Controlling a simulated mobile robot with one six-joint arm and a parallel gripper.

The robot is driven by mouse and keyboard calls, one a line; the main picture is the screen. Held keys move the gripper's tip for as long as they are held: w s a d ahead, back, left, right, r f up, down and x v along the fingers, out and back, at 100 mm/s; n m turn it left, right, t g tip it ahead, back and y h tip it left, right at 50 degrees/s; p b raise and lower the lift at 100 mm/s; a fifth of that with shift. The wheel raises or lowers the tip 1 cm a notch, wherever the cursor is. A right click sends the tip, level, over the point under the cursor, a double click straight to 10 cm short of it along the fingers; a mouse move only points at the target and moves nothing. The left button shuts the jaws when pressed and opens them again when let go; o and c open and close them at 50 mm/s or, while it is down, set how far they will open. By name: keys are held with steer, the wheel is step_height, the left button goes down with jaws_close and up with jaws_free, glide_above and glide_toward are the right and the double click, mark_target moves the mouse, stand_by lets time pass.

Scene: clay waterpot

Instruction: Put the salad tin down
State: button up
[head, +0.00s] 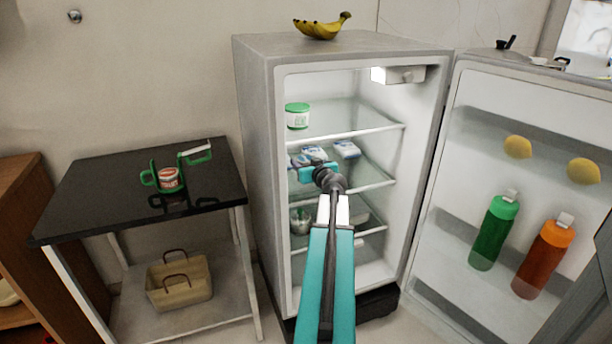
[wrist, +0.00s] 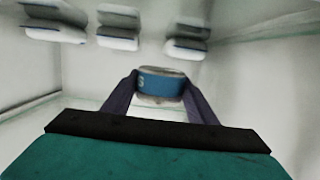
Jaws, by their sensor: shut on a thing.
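The salad tin (wrist: 162,86), a short round tin with a blue label and pale bands, is between the two dark fingers of my gripper (wrist: 160,92) in the wrist view. My gripper is shut on it. In the head view my gripper (head: 312,168) reaches into the open fridge (head: 258,150), at the height of the middle glass shelf (head: 368,178). The tin cannot be made out there, behind my gripper. I cannot tell whether the tin touches the shelf.
Blue-and-white packs (head: 346,149) lie on the middle shelf near my gripper; several packs (wrist: 118,28) show beyond the tin. A green-and-white tub (head: 297,116) stands on the upper shelf. The fridge door (head: 462,150) is open to the right. A black-topped table (head: 100,200) stands left.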

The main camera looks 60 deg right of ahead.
steer(key=shift+f, duration=0.9)
steer(key=shift+f, duration=0.15)
step_height(320, 180, down, 3)
steer(key=shift+r, duration=0.2)
steer(key=shift+w+f, duration=0.1)
steer(key=shift+f, duration=0.4)
steer(key=shift+f+b, duration=0.15)
steer(key=shift+b, duration=0.3)
steer(key=o, duration=1.2)
steer(key=shift+v, duration=6)
